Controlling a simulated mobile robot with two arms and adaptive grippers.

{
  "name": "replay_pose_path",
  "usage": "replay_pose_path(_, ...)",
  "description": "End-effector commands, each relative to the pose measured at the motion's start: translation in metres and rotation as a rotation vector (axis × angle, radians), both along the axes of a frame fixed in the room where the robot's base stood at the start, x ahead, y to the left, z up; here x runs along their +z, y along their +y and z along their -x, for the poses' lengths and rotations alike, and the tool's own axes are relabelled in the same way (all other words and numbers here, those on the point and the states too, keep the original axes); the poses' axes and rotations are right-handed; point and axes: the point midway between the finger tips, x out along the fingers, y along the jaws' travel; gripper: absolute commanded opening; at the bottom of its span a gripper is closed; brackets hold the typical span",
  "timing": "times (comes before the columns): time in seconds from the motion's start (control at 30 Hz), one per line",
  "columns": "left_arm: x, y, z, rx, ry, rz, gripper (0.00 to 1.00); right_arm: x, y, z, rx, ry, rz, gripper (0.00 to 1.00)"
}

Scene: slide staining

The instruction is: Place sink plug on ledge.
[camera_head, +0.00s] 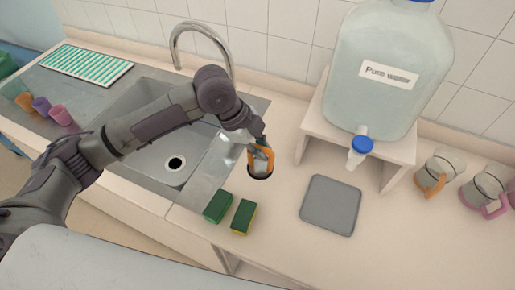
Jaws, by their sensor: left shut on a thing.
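My left gripper (260,161), with orange fingers, reaches in over the sink and is shut on the sink plug (260,175). The plug shows as a dark round shape under the fingers, partly hidden by them. It is over the pale ledge (285,185) to the right of the steel sink (190,185). I cannot tell whether the plug touches the ledge. The drain hole (175,163) in the basin is uncovered. My right gripper is not in view.
Two green-and-yellow sponges (218,207) (243,217) lie just in front of the gripper. A grey mat (331,205) lies to the right. A water jug (385,85) stands on a white stand (311,124). Glass mugs (436,172) are far right. The faucet (205,30) rises behind the basin.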

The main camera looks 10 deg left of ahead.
Motion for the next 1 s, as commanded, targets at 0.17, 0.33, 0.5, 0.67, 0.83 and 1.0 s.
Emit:
replay_pose_path(0.17, -0.015, 0.012, -0.025, 0.003, 0.001, 0.001, 0.00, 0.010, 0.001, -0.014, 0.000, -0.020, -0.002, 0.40)
replay_pose_path(0.33, -0.025, 0.016, -0.031, -0.001, 0.001, 0.002, 0.00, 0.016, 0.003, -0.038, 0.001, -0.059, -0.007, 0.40)
replay_pose_path(0.5, -0.049, 0.016, -0.031, 0.000, 0.002, 0.001, 0.00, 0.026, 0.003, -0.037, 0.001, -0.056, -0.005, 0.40)
replay_pose_path(0.67, -0.061, 0.015, -0.031, -0.002, -0.001, 0.001, 0.00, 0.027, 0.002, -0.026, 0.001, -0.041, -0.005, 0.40)
replay_pose_path(0.83, -0.061, 0.015, -0.031, -0.002, -0.002, 0.001, 0.00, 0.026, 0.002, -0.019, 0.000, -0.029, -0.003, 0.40)
replay_pose_path(1.0, -0.064, 0.016, -0.031, -0.002, -0.001, 0.001, 0.18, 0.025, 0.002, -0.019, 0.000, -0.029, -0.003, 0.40)
